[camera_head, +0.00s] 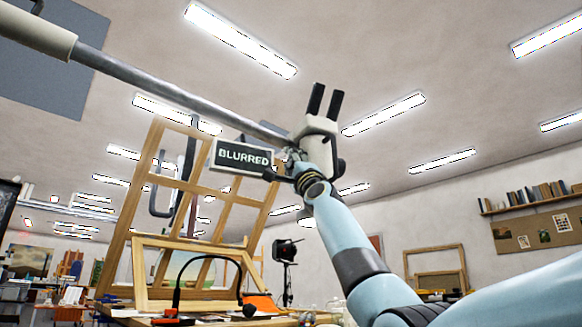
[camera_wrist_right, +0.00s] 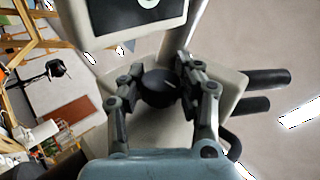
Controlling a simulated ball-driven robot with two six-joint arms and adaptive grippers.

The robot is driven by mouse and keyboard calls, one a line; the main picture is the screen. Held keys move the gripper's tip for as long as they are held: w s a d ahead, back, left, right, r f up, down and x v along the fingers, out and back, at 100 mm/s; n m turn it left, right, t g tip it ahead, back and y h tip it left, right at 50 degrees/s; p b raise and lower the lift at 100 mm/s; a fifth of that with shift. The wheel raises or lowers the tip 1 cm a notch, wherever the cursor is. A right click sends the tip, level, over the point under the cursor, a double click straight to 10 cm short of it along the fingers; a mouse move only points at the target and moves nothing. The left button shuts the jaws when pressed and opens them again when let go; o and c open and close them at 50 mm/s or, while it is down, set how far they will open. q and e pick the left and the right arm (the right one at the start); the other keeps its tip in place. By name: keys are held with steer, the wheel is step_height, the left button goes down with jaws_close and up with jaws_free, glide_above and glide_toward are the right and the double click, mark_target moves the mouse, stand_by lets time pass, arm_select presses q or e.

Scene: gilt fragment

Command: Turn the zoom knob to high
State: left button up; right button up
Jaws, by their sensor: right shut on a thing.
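The zoom knob (camera_wrist_right: 158,87) is black and round, with a small pale mark on its face, and sits on the off-white microscope head in the right wrist view. My right gripper (camera_wrist_right: 161,88) has its two dark fingers on either side of the knob, shut on it. In the head view the microscope head (camera_head: 318,127) hangs from a grey boom and has two black eyepieces pointing up; my right gripper (camera_head: 291,158) is at its lower left, where the knob is hidden. A small screen (camera_head: 243,157) beside it reads "BLURRED". My left gripper is not in view.
The long boom (camera_head: 170,93) crosses from the upper left. Below and left are wooden frames (camera_head: 190,240) and a black gooseneck lamp (camera_head: 178,283) on a bench. A black studio light (camera_head: 285,252) stands behind. The space right of the microscope head is clear.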

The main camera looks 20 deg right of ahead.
steer(key=shift+w+f, duration=0.1)
steer(key=shift+f, duration=0.1)
steer(key=o, duration=1.2)
steer(key=shift+r, duration=0.15)
steer(key=v, duration=1.2)
